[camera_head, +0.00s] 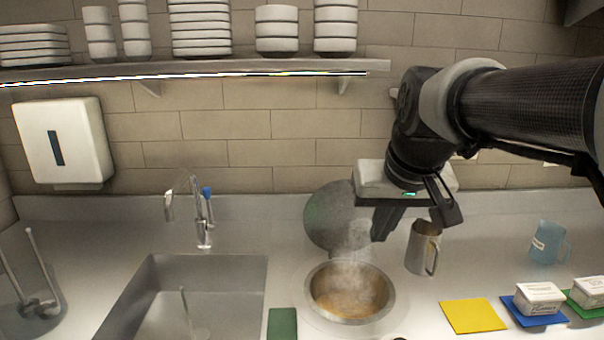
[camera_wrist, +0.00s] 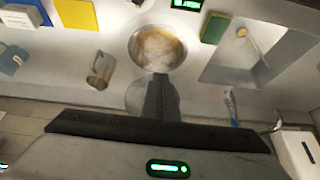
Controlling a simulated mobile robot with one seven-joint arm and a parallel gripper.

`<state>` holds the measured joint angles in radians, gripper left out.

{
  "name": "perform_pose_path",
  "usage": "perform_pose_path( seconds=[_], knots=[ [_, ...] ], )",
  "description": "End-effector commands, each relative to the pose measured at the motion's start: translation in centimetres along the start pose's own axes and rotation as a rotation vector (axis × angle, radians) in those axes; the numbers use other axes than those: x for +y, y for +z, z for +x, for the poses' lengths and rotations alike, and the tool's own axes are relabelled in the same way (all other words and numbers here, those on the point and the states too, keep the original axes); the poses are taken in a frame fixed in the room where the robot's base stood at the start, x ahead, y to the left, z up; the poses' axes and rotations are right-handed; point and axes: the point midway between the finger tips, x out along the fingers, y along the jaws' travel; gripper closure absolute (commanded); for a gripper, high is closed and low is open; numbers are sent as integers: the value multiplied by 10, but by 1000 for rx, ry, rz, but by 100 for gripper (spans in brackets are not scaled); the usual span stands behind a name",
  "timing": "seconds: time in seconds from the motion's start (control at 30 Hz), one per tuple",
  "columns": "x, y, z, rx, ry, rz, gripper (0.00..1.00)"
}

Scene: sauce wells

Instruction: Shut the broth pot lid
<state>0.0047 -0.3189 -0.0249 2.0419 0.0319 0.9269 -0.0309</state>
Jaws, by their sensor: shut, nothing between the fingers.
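The broth pot (camera_head: 350,290) is a round steel well set in the counter, with brownish broth and steam rising from it. Its lid (camera_head: 322,218) is a round grey disc standing open behind the pot, tilted back towards the wall. My gripper (camera_head: 382,235) is shut and empty, above the counter to the right of the lid and behind the pot. In the wrist view the shut fingers (camera_wrist: 160,80) overlap the lid (camera_wrist: 136,97), which they partly hide, and point towards the open pot (camera_wrist: 158,48). I cannot tell whether the fingers touch the lid.
A metal jug (camera_head: 421,250) stands right of the pot. A sink (camera_head: 225,280) with a tap (camera_head: 204,220) is on the left. A green pad (camera_head: 282,323) lies between sink and pot. A yellow pad (camera_head: 472,316), white tubs (camera_head: 540,297) and a blue jug (camera_head: 546,243) are farther right.

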Motion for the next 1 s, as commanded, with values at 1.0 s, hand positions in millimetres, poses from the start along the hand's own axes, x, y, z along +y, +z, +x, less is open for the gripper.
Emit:
perform_pose_path(
  seconds=[1.0],
  knots=[
    [26, -330, 177, 2, 14, -32, 100]
  ],
)
